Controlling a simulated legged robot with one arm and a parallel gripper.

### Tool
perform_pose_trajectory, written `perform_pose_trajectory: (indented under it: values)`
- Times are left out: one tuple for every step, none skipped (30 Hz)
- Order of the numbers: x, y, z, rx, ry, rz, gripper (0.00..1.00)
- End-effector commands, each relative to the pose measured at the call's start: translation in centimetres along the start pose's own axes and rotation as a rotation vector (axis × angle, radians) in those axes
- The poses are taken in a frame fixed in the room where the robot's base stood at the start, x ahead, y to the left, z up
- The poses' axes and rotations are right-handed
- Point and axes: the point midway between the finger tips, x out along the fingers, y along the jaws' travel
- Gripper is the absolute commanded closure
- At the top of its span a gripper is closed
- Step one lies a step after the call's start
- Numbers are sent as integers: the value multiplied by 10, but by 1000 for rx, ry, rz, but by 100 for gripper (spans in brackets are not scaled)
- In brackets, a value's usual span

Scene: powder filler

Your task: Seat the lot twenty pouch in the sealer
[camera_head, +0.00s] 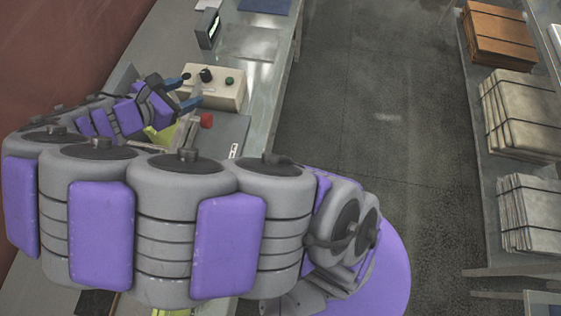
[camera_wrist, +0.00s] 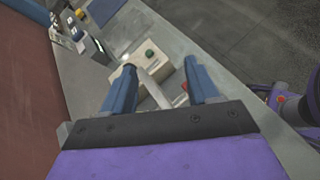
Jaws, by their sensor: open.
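My gripper (camera_head: 187,90) is open, with its blue fingers over the bench, close to a beige control box (camera_head: 222,88) with a black knob and a green button. The box seems to be part of the sealer. A red button (camera_head: 206,120) and a pale bar (camera_head: 193,133) are just below it. In the wrist view nothing is gripped between the fingers (camera_wrist: 162,70); a pale bar (camera_wrist: 154,88) shows beyond them. A yellow-green patch (camera_head: 160,137), partly hidden by my arm, may be a pouch or part of the machine. No lot label is readable.
A small display (camera_head: 208,28) stands on the bench further back. A shelf on the right holds a brown bundle (camera_head: 500,34) and strapped pale stacks (camera_head: 522,113). Dark open floor (camera_head: 370,110) lies between. A reddish wall (camera_head: 60,50) borders the bench's left. My arm hides much of the bench.

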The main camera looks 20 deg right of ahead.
Motion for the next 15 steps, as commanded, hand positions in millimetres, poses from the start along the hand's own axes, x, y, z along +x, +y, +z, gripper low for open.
perform_pose_trajectory:
  values:
    - [18, -18, 32, 116, 15, -84, 41]
    - [26, -29, 47, 180, 24, -128, 41]
    - [37, -46, 65, 264, 35, -190, 41]
    - [44, -60, 77, 328, 44, -236, 41]
    - [50, -74, 88, 389, 51, -281, 41]
    - [57, -92, 102, 473, 64, -339, 41]
    - [61, -106, 111, 533, 71, -382, 41]
    - [64, -120, 118, 591, 79, -428, 41]
    - [67, -139, 127, 671, 90, -485, 41]
    - [68, -152, 132, 730, 97, -527, 41]
    - [68, -165, 137, 788, 105, -569, 41]
    - [67, -183, 142, 864, 115, -625, 41]
    - [66, -196, 144, 918, 120, -668, 41]
    - [64, -208, 145, 973, 129, -709, 41]
    - [60, -223, 147, 1046, 140, -759, 41]
